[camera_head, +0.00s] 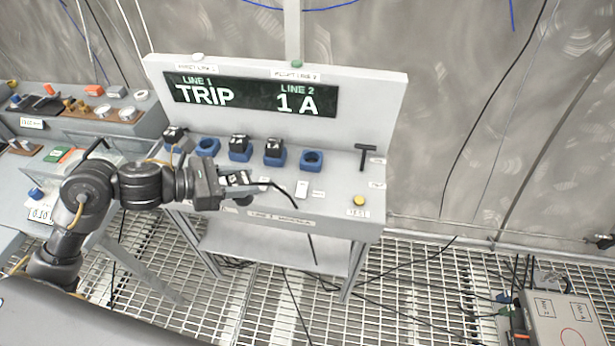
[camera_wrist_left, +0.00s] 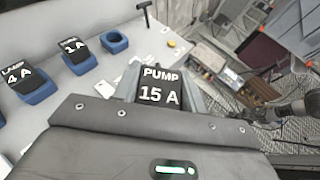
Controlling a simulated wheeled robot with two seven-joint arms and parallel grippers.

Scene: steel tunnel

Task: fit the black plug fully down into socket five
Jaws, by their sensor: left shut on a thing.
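My left gripper (camera_head: 240,179) is shut on a black plug (camera_wrist_left: 160,88) labelled "PUMP 15 A". It holds the plug near the bench's front edge, in front of and left of the rightmost socket. The plug's lower end is hidden in the wrist view. The rightmost blue socket (camera_head: 311,160), fifth in the row, is empty; it also shows in the left wrist view (camera_wrist_left: 113,42). A dark jointed part, likely my right gripper (camera_head: 603,242), shows at the right edge, too small to read its jaws.
Black plugs fill the first, third (camera_head: 240,144) and fourth (camera_head: 273,148) sockets; the second (camera_head: 207,147) is empty. A black T-handle (camera_head: 364,154) stands right of the row. The panel (camera_head: 250,97) reads "TRIP" and "1 A". A cable (camera_head: 300,205) hangs over the bench front.

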